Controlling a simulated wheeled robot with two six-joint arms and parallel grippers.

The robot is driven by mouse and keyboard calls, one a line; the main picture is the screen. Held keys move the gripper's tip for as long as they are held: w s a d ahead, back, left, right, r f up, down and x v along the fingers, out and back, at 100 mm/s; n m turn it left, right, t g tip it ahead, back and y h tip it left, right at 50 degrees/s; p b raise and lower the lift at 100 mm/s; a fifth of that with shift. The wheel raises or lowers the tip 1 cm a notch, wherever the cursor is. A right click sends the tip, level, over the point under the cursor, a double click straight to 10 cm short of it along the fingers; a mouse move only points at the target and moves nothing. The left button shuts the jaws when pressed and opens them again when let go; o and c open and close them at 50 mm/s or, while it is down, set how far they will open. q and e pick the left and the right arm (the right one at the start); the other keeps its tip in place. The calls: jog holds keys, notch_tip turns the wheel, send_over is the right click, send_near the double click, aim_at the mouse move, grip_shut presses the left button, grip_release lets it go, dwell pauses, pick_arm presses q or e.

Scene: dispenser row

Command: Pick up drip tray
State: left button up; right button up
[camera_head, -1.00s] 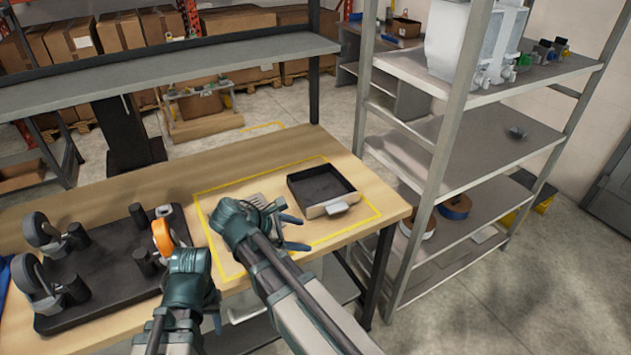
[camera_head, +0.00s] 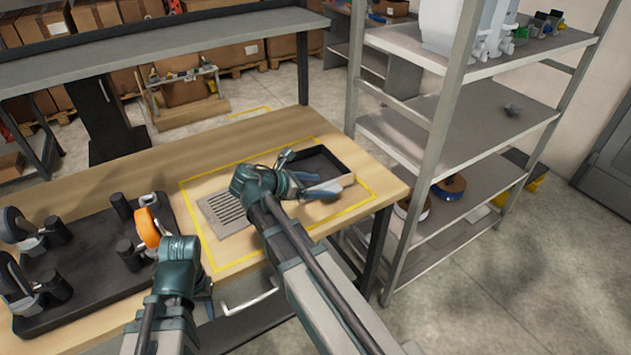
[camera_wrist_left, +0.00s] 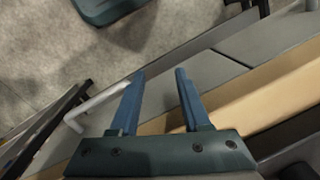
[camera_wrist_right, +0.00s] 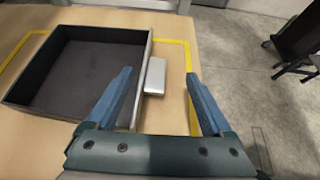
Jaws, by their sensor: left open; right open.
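The drip tray, a shallow black tray (camera_head: 327,161) with a silver front and a small silver handle (camera_wrist_right: 155,77), lies on the wooden bench inside a yellow outline. In the right wrist view its black inside (camera_wrist_right: 85,75) shows on the left. My right gripper (camera_wrist_right: 159,76) is open, with the handle between its fingers' lines; I cannot tell whether they touch it. In the head view this gripper covers part of the tray's near left side. My left gripper (camera_wrist_left: 160,72) is open and empty, low near the bench's front edge.
A grey slotted grate (camera_head: 224,208) lies left of the tray. A black board (camera_head: 85,262) with wheels and posts is on the bench's left part. A metal shelf rack (camera_head: 450,150) stands close on the right. A drawer handle (camera_wrist_left: 85,112) juts below the bench edge.

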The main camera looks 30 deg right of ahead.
aim_at(339, 185)
jog(key=shift+d+f, duration=0.15)
jog(key=shift+d, duration=0.2)
jog(key=b+x, duration=0.1)
jog(key=x, duration=0.1)
jog(key=b+x, duration=0.1)
jog(key=x, duration=0.1)
jog(key=shift+w+d+f, duration=0.1)
jog(key=shift+w+f, duration=0.15)
jog(key=shift+w, duration=0.2)
jog(key=shift+d+f+b, duration=0.1)
jog(key=shift+d+b, duration=0.2)
jog(key=shift+d, duration=0.1)
grip_shut()
dwell(0.6)
